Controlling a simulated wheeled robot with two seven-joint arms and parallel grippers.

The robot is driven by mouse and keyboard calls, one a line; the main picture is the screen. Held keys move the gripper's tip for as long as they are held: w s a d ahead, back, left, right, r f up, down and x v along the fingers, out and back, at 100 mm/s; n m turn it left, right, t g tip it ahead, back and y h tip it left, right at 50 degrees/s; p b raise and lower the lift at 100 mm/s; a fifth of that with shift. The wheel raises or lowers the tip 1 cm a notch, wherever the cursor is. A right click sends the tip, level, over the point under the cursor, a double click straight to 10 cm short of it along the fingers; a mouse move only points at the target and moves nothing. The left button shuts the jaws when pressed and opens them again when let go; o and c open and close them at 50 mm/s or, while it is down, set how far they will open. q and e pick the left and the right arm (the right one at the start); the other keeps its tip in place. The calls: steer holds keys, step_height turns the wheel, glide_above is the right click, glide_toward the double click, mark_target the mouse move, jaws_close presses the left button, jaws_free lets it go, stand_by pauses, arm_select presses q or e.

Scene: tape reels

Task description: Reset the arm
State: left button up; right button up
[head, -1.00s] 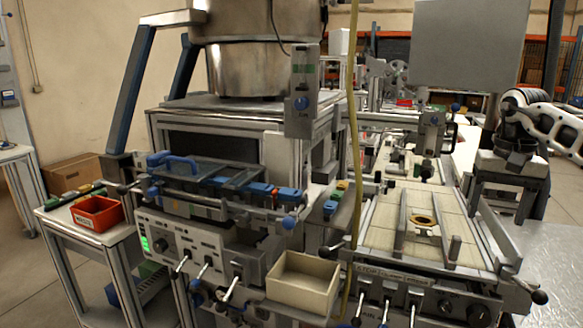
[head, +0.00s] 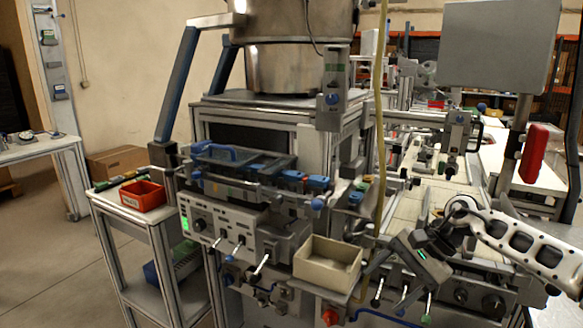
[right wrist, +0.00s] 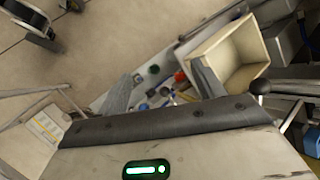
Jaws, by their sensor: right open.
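My right arm reaches in from the right in the head view, over the front right of the machine. My right gripper (head: 394,280) points down and left, just right of the beige open box (head: 327,266). In the right wrist view its two grey fingers stand apart with nothing between them (right wrist: 162,92), and the beige box (right wrist: 234,58) shows beside the right finger. The box looks empty. My left gripper is not in view. The arm covers much of the conveyor's front part, and I cannot clearly make out a tape reel there.
The machine's front panel with knobs and levers (head: 218,228) lies left of the gripper. A red bin (head: 143,196) stands on a side table at left. A yellow hose (head: 378,110) hangs near the box. Open floor (head: 50,262) lies at far left.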

steer(key=s+a+f+m+t+y, duration=0.1)
steer(key=s+a+m+t+y, duration=0.3)
steer(key=a+m, duration=0.6)
steer(key=s+a+f+m+t+y, duration=0.2)
steer(key=s+a+m+t+y, duration=0.15)
steer(key=a+m+y, duration=0.45)
steer(key=s+d+f+n+t+h, duration=0.1)
steer(key=s+d+f+n+h, duration=0.5)
steer(key=n, duration=0.9)
steer(key=s+d+f+n+t+h, duration=0.1)
steer(key=s+d+f+n+h, duration=0.6)
steer(key=s+f+n+h, duration=0.3)
step_height(320, 180, down, 2)
steer(key=s+n, duration=0.2)
steer(key=n, duration=0.2)
steer(key=shift+s+d+n+h, duration=0.2)
steer(key=shift+d+n+h, duration=0.1)
steer(key=shift+n+h, duration=0.1)
